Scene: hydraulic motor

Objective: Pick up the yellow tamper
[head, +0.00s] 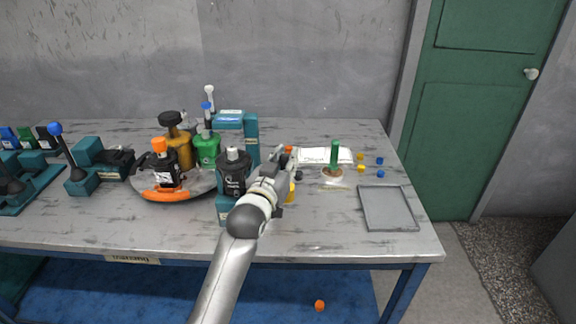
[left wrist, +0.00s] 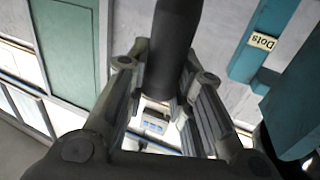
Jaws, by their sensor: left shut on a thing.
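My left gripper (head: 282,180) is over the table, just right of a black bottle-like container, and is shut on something. A small yellow part (head: 291,192) shows beside and below its fingers; I take it for the yellow tamper, mostly hidden by the gripper. In the left wrist view, a dark rounded handle (left wrist: 175,50) stands between the two fingers (left wrist: 163,80). No yellow shows there, and I cannot tell whether the tamper touches the table. My right gripper is in neither view.
The black container (head: 233,172) stands close left of the gripper. A green tamper (head: 334,154) stands to the right, near small yellow and blue pieces. A grey tray (head: 388,208) lies at the right edge. The front right of the table is clear.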

